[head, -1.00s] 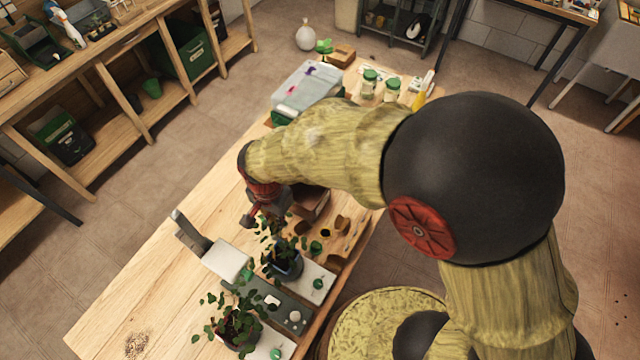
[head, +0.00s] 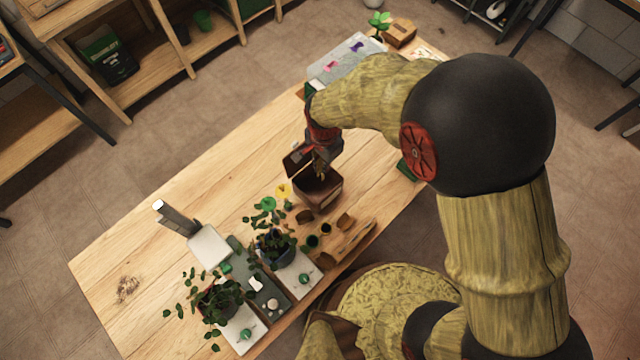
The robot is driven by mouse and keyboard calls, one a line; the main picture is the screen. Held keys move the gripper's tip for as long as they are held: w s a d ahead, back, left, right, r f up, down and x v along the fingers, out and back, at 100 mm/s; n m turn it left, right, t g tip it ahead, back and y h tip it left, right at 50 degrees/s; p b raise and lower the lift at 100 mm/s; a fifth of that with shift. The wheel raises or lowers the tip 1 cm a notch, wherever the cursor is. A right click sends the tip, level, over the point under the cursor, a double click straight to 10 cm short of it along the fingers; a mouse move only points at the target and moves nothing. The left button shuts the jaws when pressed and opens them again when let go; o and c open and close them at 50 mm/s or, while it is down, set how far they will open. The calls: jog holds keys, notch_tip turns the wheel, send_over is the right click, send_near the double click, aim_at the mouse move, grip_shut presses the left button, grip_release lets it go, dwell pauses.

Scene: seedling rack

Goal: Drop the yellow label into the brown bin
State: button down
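The brown bin (head: 322,202) stands on the wooden table, an open-topped box with a raised flap at its left. My gripper (head: 320,172) points down at the bin's opening, over its far side; the fingertips are small and dark against the bin. I cannot tell whether they are open or hold anything. A small yellow piece (head: 284,190), likely the yellow label, shows just left of the bin, close to the plant's leaves. It looks apart from my gripper. Whether it lies on the table or stands up is not clear.
Two potted plants (head: 273,246) (head: 222,299) stand on pale squares near the front edge. A wooden holder with dark holes (head: 340,240) is below the bin. The table's left side (head: 150,235) is mostly clear.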

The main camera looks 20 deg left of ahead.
aim_at(323, 179)
jog(key=shift+f+b, duration=1.65)
jog(key=shift+f, duration=1.1)
jog(key=c, duration=2.5)
grip_release()
jog(key=o, duration=0.4)
jog(key=shift+o, duration=0.7)
notch_tip(323, 179, up, 12)
jog(key=shift+r, duration=0.1)
